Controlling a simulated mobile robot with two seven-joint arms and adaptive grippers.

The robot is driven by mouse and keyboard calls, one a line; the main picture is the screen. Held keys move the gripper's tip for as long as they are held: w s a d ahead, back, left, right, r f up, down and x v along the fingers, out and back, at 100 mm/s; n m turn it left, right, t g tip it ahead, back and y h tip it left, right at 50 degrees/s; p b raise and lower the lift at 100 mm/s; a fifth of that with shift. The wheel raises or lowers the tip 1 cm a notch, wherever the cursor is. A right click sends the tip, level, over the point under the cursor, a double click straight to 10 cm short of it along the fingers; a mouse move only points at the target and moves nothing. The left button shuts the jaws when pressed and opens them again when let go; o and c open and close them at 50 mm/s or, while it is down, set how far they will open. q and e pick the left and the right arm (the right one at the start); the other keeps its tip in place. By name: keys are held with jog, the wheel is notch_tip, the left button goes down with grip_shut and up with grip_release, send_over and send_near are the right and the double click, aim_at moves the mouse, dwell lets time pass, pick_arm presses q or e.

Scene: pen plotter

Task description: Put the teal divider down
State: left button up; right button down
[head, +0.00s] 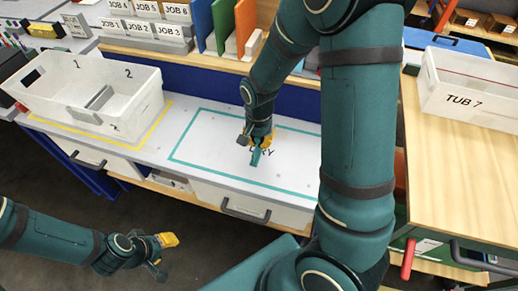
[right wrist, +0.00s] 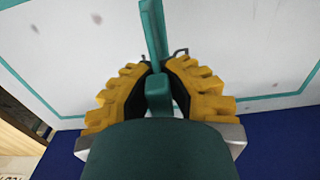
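The teal divider (head: 257,156) is a thin, narrow piece under my right gripper (head: 258,138) in the head view, inside the teal-outlined rectangle (head: 185,137) on the white worktop. In the right wrist view the divider (right wrist: 153,35) sits between the yellow fingers of the right gripper (right wrist: 160,68), which are closed on it. I cannot tell whether its lower end touches the worktop. Lettering on the surface is partly covered by gripper and divider. My left gripper (head: 165,247) hangs over the dark floor, away from the bench; its opening is unclear.
A white bin (head: 142,100) marked 1 and 2, with a grey divider (head: 100,98) inside, stands at left on the yellow-outlined area. JOB boxes (head: 160,30) and coloured upright panels (head: 222,22) line the back shelf. TUB 7 (head: 465,100) stands on the right wooden table. The outlined rectangle is otherwise clear.

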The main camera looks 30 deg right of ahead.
aim_at(259, 150)
jog(key=shift+f+b, duration=0.45)
jog(key=shift+f, duration=1.35)
jog(key=shift+f, duration=0.2)
jog(key=c, duration=1.1)
grip_release()
jog(key=shift+o, duration=0.2)
jog(key=shift+r, duration=0.1)
